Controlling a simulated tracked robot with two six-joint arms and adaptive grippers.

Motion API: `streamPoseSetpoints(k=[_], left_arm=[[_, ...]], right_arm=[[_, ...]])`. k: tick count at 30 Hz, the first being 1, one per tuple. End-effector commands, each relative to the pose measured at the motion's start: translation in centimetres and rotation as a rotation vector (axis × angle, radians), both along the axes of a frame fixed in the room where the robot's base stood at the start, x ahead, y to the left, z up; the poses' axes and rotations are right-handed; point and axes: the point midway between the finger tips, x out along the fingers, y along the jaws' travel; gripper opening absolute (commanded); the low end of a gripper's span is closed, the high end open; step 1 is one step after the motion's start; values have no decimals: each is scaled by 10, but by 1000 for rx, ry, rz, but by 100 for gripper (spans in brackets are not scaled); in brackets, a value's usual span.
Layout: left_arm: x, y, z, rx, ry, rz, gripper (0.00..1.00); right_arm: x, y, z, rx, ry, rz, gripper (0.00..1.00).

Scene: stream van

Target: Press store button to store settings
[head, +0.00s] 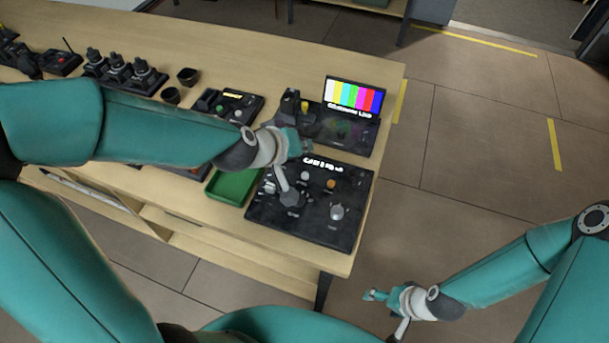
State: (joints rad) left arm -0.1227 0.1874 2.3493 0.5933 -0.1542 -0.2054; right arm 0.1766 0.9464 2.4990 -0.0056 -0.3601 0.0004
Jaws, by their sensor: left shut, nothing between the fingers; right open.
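A black control panel (318,231) lies at the table's front right corner. It has a small lit display (323,164), an orange knob or button (331,184), pale knobs and a larger silver knob (337,211). Its labels are too small to read, so I cannot tell which control is the store button. My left gripper (290,197) is shut and empty over the panel's left part, hiding some controls; whether it touches the panel I cannot tell. My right gripper (384,314) is open and empty, over the floor in front of the table's right end.
Behind the panel stands a black unit with a colour-bar screen (354,97). A green tray (233,186) sits left of the panel. Further left on the wooden table (215,50) are a small black device (232,103), dark cups (188,76) and joystick-like units (118,68). The floor at right is clear.

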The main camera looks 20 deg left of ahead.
Motion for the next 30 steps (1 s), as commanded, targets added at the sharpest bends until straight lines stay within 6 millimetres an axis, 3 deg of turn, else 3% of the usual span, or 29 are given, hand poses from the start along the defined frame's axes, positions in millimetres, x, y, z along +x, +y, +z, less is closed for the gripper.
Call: streamPoseSetpoints(k=[1, 9, 15, 30], left_arm=[[0, 0, -11, 0, 1, -1, 0], [0, -1, -48, 0, 0, -2, 0], [0, -1, -68, 0, -1, -1, 0], [0, -1, -74, 1, 0, -1, 0]], right_arm=[[0, 0, -11, 0, 0, 0, 76], [0, 0, -49, 0, 0, 0, 76], [0, 0, -69, 0, 0, 0, 76], [0, 0, -74, 0, 0, 0, 76]])
